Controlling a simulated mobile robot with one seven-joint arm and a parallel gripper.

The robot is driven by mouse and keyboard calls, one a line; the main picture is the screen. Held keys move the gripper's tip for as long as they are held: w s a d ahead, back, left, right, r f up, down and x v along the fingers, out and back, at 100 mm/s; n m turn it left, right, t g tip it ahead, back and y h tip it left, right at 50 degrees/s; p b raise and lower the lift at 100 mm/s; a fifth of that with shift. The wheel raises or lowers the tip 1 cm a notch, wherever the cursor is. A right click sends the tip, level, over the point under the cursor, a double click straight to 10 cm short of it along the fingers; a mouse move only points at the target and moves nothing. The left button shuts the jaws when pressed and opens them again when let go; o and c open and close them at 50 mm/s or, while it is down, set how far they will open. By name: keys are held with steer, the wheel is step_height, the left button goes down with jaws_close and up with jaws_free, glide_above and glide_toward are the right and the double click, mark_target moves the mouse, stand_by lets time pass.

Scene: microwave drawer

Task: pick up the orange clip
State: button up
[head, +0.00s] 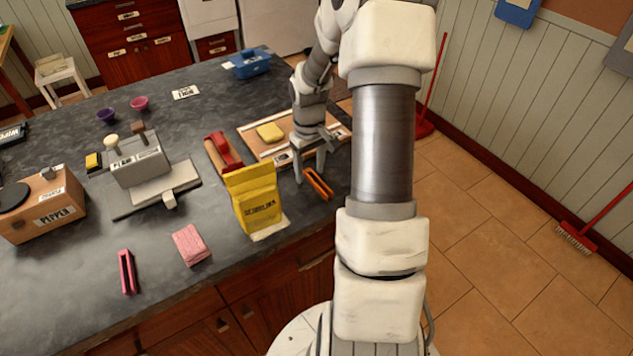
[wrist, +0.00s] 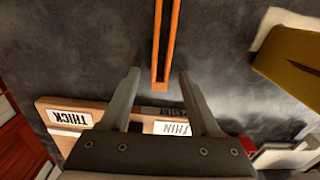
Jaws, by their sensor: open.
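The orange clip (head: 319,184) lies on the dark countertop near its front edge, just right of the yellow bag, in the head view. It is a long, narrow orange piece with two parallel sides. In the wrist view the orange clip (wrist: 165,45) points up the picture, its near end close to the space between my fingertips. My gripper (head: 312,180) is open and empty, pointing down beside the clip. In the wrist view my gripper (wrist: 160,75) has its two fingers spread on either side of the clip's line. I cannot tell the exact height above the counter.
A yellow bag (head: 257,200) stands left of the clip. A red tool (head: 222,150), a pink clip (head: 127,272) and a pink packet (head: 191,245) are farther left. The counter is bare around the clip.

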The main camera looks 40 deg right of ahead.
steer(key=shift+c, duration=0.3)
jaws_close()
steer(key=shift+r, duration=0.15)
steer(key=shift+r, duration=0.6)
step_height(320, 180, up, 3)
steer(key=shift+r, duration=0.1)
steer(key=s+d+r, duration=0.6)
steer(key=s+d, duration=0.2)
steer(key=shift+s+d+r, duration=0.15)
steer(key=shift+r, duration=0.05)
